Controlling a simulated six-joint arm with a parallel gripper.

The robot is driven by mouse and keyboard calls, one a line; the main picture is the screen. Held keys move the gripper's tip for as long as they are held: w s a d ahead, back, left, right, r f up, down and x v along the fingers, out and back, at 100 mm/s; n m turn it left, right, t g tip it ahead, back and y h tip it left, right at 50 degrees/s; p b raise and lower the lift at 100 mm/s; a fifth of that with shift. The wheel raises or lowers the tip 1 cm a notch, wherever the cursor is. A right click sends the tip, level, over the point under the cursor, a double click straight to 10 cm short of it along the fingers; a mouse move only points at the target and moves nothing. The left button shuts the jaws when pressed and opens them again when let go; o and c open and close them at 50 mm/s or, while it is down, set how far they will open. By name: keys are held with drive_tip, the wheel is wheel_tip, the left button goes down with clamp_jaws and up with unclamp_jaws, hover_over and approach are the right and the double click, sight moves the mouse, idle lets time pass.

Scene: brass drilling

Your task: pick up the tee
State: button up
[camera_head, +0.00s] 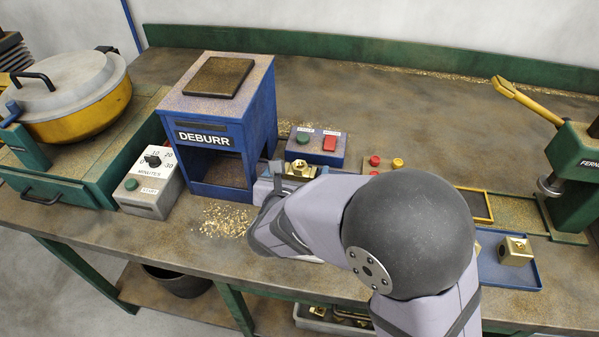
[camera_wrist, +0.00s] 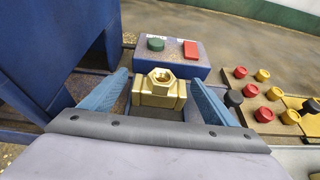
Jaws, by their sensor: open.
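The tee is a brass fitting (camera_wrist: 160,90) with an open hexagonal port facing up, seen in the wrist view. It stands in front of the blue button box, between the two blue fingers of my gripper (camera_wrist: 160,97). The gripper is open, with a gap visible between each finger and the brass. In the head view the brass fitting (camera_head: 300,170) shows just beyond my arm, which hides most of the gripper and what lies under it. Another brass piece (camera_head: 515,251) sits on a blue tray at the right.
The blue DEBURR machine (camera_head: 215,125) stands close to the left of my gripper. A button box (camera_head: 316,147) with green and red buttons is just behind the fitting. Red, yellow and black caps (camera_wrist: 262,95) stand to the right. A green press (camera_head: 575,175) is at far right.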

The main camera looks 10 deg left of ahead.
drive_tip(key=shift+r, duration=0.1)
drive_tip(key=c, duration=1.6)
drive_tip(key=shift+r, duration=0.1)
wheel_tip(320, 180, up, 28)
drive_tip(key=p, duration=0.4)
drive_tip(key=shift+p, duration=0.3)
